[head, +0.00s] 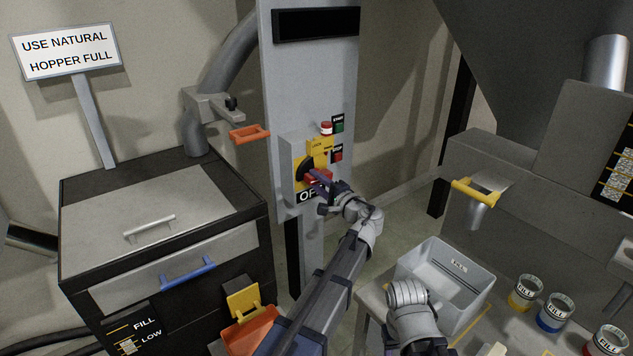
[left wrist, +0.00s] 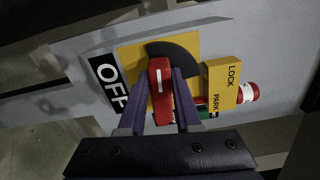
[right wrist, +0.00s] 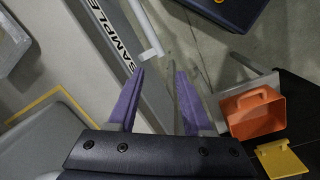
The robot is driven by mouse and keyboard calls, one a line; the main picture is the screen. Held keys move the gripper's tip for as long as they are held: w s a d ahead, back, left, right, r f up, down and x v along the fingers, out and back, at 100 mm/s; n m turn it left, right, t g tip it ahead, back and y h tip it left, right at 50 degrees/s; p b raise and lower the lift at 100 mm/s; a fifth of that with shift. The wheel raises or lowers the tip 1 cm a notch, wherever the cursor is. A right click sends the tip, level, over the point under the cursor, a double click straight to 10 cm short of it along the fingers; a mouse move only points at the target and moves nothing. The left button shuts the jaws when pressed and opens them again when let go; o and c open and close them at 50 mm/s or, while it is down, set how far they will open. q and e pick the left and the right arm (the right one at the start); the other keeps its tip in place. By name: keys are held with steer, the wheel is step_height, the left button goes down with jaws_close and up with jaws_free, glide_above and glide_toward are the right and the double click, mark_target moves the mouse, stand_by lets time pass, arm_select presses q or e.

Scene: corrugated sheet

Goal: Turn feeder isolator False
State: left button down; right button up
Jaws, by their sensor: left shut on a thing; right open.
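The feeder isolator is on the grey panel (head: 283,120): a yellow plate with a black disc (left wrist: 175,58), a red handle (left wrist: 160,88) with a white line, and an OFF label (left wrist: 107,85). My left gripper (head: 318,183) is shut on the red handle, with one purple finger on each side in the left wrist view. In that view the handle stands upright in the picture, with OFF to its left. A yellow LOCK PARK block (left wrist: 222,83) is to its right. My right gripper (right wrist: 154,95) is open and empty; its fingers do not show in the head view.
Red and green buttons (head: 338,126) sit beside the isolator. A grey bin (head: 468,307) and several FILL pots (head: 524,292) are lower right. A black cabinet (head: 80,190) stands left. An orange scoop (right wrist: 253,112) shows in the right wrist view.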

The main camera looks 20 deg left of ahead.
arm_select(q)
steer(key=shift+s+f+n, duration=0.1)
steer(key=shift+f+n, duration=0.05)
steer(key=shift+n, duration=0.55)
steer(key=c, duration=0.6)
jaws_free()
steer(key=v, duration=0.7)
steer(key=shift+s+d, duration=0.2)
steer(key=shift+d, duration=0.15)
